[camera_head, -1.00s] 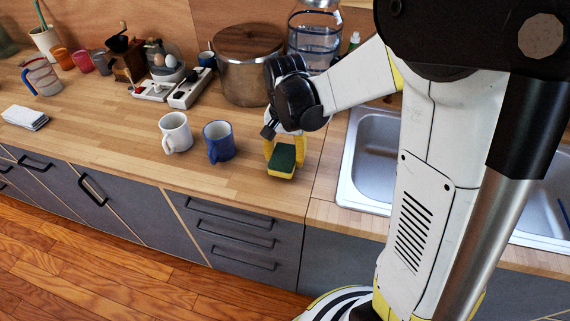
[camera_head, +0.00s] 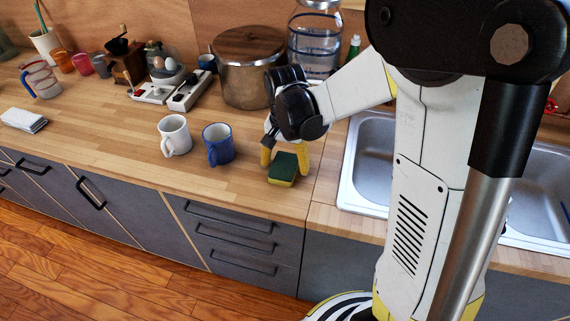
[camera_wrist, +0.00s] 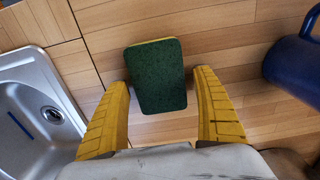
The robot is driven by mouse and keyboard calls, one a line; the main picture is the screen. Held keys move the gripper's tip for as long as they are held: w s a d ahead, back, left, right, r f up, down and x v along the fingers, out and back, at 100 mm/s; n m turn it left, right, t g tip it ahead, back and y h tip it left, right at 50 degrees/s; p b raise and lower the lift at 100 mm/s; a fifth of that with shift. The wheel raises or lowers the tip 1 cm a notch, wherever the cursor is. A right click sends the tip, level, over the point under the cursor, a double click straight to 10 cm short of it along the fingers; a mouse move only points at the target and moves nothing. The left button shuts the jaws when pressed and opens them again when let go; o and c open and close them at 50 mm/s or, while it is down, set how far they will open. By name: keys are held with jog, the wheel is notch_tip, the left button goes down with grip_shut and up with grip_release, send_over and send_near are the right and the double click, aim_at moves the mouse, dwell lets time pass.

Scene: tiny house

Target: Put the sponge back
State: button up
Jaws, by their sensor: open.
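The sponge (camera_head: 283,168), dark green on top with a yellow layer under it, is at the counter's front part, left of the sink. In the wrist view the sponge (camera_wrist: 156,76) lies between and just beyond the fingertips, with gaps on both sides. My gripper (camera_head: 285,158) is open, with its yellow fingers pointing down around the sponge's far end. In the wrist view my gripper (camera_wrist: 162,100) shows both fingers spread apart. The sink (camera_head: 368,160) is to the right of the sponge.
A blue mug (camera_head: 218,144) and a white mug (camera_head: 175,135) stand left of my gripper. A large metal pot (camera_head: 250,75) and a water jar (camera_head: 314,45) stand behind it.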

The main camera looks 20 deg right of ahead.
aim_at(285, 163)
notch_tip(285, 163, up, 12)
jog(key=p, duration=0.4)
jog(key=s+r+n+t, duration=0.6)
jog(key=s+n+t, duration=0.1)
jog(key=s, duration=0.6)
jog(key=shift+s+a+r, duration=0.2)
jog(key=shift+a, duration=0.05)
jog(key=shift+f+b, duration=0.4)
